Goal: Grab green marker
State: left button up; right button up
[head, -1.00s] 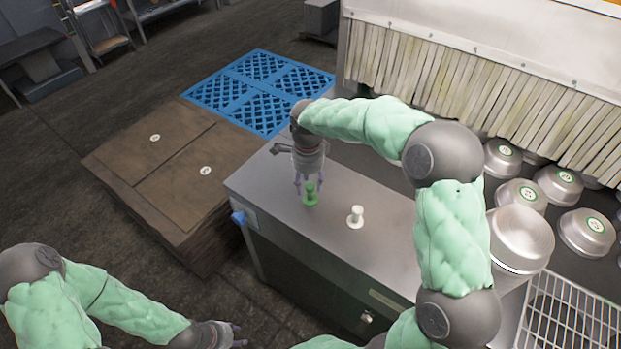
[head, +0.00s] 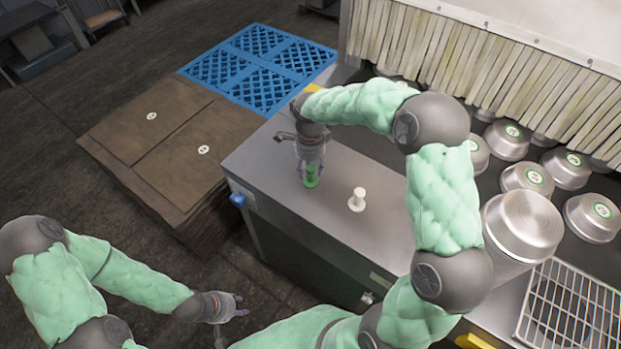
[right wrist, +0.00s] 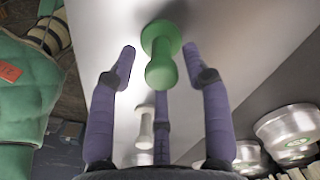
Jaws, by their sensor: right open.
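The green marker (head: 311,178) stands upright on the metal counter (head: 262,165). It has a wide base and a narrower stem. My right gripper (head: 309,172) is right above and around it. In the right wrist view, the green marker (right wrist: 162,55) sits between the spread fingers of my right gripper (right wrist: 160,65), which is open and shows gaps to the marker. A white marker (head: 357,199) of the same shape stands to the right on the counter. It also shows in the right wrist view (right wrist: 145,128). My left gripper (head: 230,308) is low at the left with its fingers apart, holding nothing.
Several silver pans (head: 527,182) lie upside down at the right, and a large metal pot (head: 522,226) stands beside a wire rack (head: 575,310). Brown boxes (head: 165,150) and a blue pallet (head: 262,65) are left of the counter.

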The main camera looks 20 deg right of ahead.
aim_at(310, 167)
notch_tip(310, 167, down, 3)
jog(key=shift+f, duration=0.2)
grip_shut()
jog(key=shift+r, duration=0.15)
